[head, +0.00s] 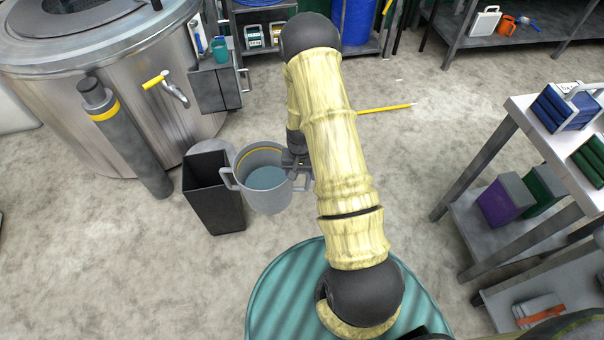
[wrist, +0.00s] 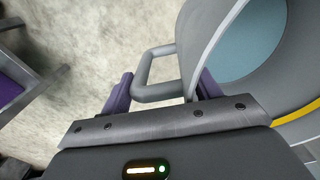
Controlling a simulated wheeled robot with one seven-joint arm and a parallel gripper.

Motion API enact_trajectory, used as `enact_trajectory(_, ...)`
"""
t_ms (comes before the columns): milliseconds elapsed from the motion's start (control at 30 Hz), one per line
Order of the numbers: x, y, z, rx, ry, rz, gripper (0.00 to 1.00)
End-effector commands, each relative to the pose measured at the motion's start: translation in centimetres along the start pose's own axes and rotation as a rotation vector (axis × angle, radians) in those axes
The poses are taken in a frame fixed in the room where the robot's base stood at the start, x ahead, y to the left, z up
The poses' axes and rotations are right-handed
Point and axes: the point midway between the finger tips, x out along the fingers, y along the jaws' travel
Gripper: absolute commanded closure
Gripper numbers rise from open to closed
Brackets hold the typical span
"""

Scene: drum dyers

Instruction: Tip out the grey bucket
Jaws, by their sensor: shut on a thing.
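The grey bucket (head: 268,204) has two side handles and a yellow line inside its rim. It holds blue-grey liquid (head: 267,178). The bucket (wrist: 205,50) fills the right of that view, with the liquid (wrist: 245,40) inside.
A tall black open bin (head: 214,190) stands on the floor just left of the bucket. A large steel drum (head: 110,85) with a tap stands at the left. A workbench (head: 545,140) stands at the right. A yellow stick (head: 387,109) lies on otherwise clear floor.

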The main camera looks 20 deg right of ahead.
Motion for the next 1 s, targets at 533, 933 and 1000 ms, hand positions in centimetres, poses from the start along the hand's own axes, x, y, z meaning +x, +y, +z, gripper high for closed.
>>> enact_trajectory(533,2.4,-2.5,-0.5,-0.115,0.007,-0.006,1.00)
enact_trajectory(933,4.4,-5.1,-0.5,-0.249,0.006,-0.007,1.00)
enact_trajectory(1000,4.7,-5.5,-0.4,-0.272,0.007,-0.006,1.00)
